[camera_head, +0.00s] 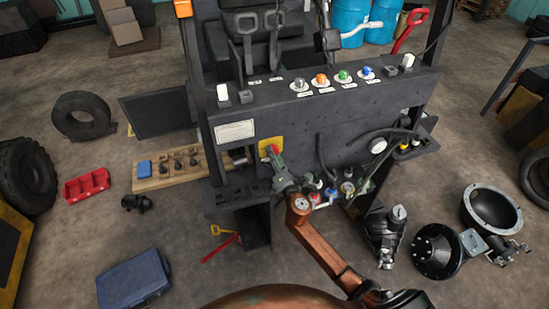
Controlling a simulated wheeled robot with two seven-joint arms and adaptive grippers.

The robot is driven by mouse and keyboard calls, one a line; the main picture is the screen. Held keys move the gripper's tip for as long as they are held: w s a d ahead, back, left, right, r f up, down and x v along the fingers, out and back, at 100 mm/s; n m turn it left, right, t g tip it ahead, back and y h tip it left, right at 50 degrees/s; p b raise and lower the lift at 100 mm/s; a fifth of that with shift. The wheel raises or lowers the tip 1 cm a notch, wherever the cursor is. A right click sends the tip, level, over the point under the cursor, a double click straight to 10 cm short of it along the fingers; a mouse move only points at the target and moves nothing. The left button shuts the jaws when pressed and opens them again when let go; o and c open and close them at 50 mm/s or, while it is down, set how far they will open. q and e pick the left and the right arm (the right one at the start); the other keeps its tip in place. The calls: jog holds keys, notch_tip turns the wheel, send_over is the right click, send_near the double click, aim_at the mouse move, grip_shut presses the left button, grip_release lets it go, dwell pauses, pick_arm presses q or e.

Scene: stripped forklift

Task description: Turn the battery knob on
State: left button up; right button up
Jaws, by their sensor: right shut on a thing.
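The battery knob (271,149) is a small red handle on a yellow plate (263,145) on the front of the dark forklift panel, left of its middle. My right gripper (276,160) reaches up to it at the end of an orange arm coming from the lower right. Its fingers are shut on the knob and cover part of it. The knob's exact angle is too small to tell. My left gripper is not in view.
Colored buttons (321,80) line the panel's top. Hoses (345,150) and small valves (330,193) are right of my gripper. A lower ledge (235,196) juts out at left. A blue case (133,280) and black metal parts (437,250) lie on the floor.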

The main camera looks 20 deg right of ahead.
jog(key=shift+m+b, duration=0.45)
jog(key=shift+m, duration=3.85)
jog(key=o, duration=1.2)
jog(key=shift+c, duration=0.2)
jog(key=shift+s, duration=0.1)
jog(key=s, duration=1.1)
jog(key=shift+s+a, duration=0.3)
jog(key=shift+s, duration=0.1)
jog(key=shift+f, duration=0.1)
